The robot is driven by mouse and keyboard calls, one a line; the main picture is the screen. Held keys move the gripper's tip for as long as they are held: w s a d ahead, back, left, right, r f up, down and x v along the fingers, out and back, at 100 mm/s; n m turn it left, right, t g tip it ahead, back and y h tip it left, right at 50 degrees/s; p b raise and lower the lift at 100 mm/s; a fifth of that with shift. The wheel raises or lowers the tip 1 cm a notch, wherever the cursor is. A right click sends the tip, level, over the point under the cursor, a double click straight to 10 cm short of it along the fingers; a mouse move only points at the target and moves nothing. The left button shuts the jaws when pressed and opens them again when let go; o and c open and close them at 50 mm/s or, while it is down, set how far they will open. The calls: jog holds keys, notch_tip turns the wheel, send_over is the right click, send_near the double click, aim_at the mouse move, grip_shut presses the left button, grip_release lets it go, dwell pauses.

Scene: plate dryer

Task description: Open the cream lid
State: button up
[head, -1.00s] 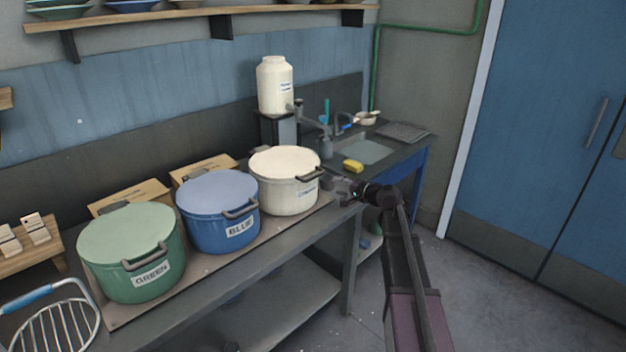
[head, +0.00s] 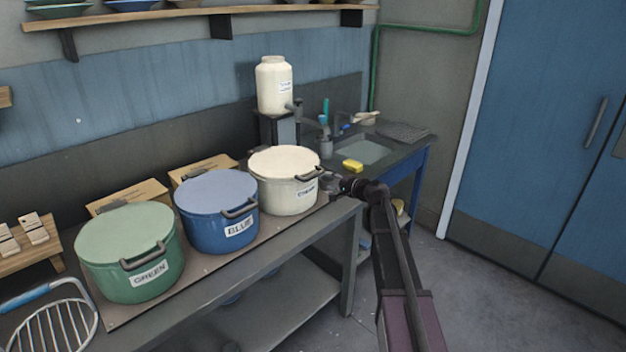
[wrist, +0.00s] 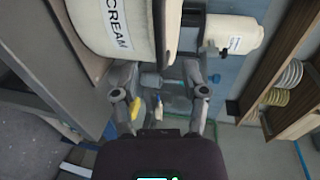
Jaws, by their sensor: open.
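The cream pot (head: 285,200) stands upright at the right end of the row of pots, with its flat cream lid (head: 285,161) on. A dark handle (head: 308,174) sticks out from the lid's front right edge. In the wrist view the pot (wrist: 88,22) lies sideways at the top, its CREAM label showing and its lid edge (wrist: 172,25) to the right of the label. My gripper (head: 332,184) is just right of the pot, near the handle. In the wrist view my gripper (wrist: 158,75) has its fingers spread, with nothing seen held between them.
A blue pot (head: 215,215) and a green pot (head: 130,255) stand to the left, both lidded. A cream dispenser (head: 274,85) rises behind the cream pot. A sink (head: 365,151) and yellow sponge (head: 352,166) lie beyond my gripper. Floor (head: 480,290) at right is clear.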

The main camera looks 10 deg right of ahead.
aim_at(314, 177)
jog(key=b+x, duration=0.1)
jog(key=x, duration=0.8)
jog(key=shift+w+b, duration=0.15)
jog(key=shift+b, duration=0.2)
jog(key=shift+a, duration=0.1)
grip_shut()
jog(key=shift+r, duration=0.1)
